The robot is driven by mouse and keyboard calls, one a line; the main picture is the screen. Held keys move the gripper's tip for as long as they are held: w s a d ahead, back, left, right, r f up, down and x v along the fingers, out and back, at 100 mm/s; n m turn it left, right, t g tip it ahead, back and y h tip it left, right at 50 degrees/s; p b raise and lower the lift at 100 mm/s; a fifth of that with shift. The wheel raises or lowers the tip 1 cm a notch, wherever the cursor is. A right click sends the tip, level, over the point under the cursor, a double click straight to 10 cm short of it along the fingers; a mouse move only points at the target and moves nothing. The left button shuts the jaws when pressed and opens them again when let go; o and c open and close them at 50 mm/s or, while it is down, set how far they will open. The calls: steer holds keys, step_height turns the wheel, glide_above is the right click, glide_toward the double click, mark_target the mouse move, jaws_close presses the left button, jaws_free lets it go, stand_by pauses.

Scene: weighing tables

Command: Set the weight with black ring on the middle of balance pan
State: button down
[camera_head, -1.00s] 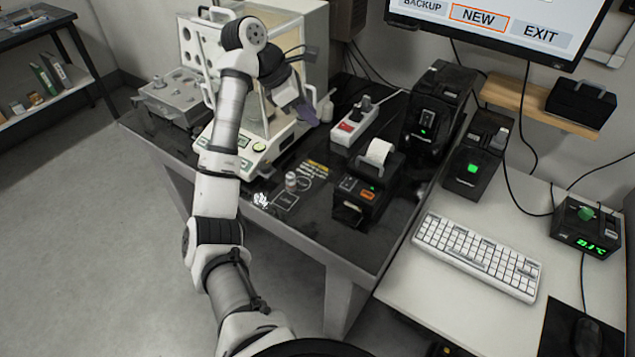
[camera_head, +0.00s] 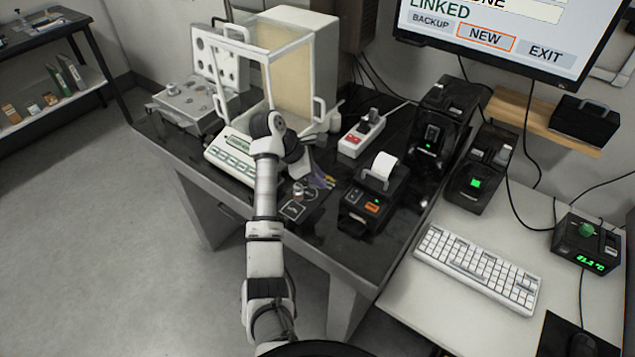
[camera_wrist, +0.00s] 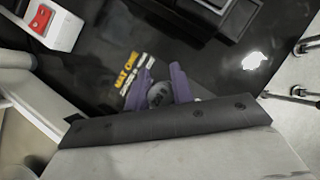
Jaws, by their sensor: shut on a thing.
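My gripper (camera_wrist: 157,90) has purple fingers, shut on a small round grey weight (camera_wrist: 158,95) with a dark mark on its top. I cannot tell whether it has a black ring. In the head view my gripper (camera_head: 321,180) is low over the dark table, right of the balance (camera_head: 232,160), beside the marked mat. Another small weight (camera_head: 298,190), with a reddish band, stands on the mat (camera_head: 293,210). The balance has a clear draft shield with a beige back. My arm covers its front and the pan cannot be made out.
A weight case (camera_head: 190,108) with an open lid stands left of the balance. A label printer (camera_head: 374,200) and a white power strip (camera_head: 361,137) are close on the right. A keyboard (camera_head: 477,266) lies on the white table.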

steer(key=shift+f+p, duration=0.35)
steer(key=shift+f, duration=1.45)
steer(key=shift+f, duration=0.15)
steer(key=c, duration=1.2)
jaws_free()
steer(key=shift+r, duration=0.2)
steer(key=shift+a+r+b, duration=0.25)
steer(key=shift+a+b, duration=0.05)
steer(key=b+v, duration=0.3)
steer(key=v, duration=0.7)
steer(key=shift+a+r, duration=0.1)
steer(key=shift+r, duration=0.15)
steer(key=shift+s+a+r, duration=0.1)
steer(key=shift+r, duration=0.2)
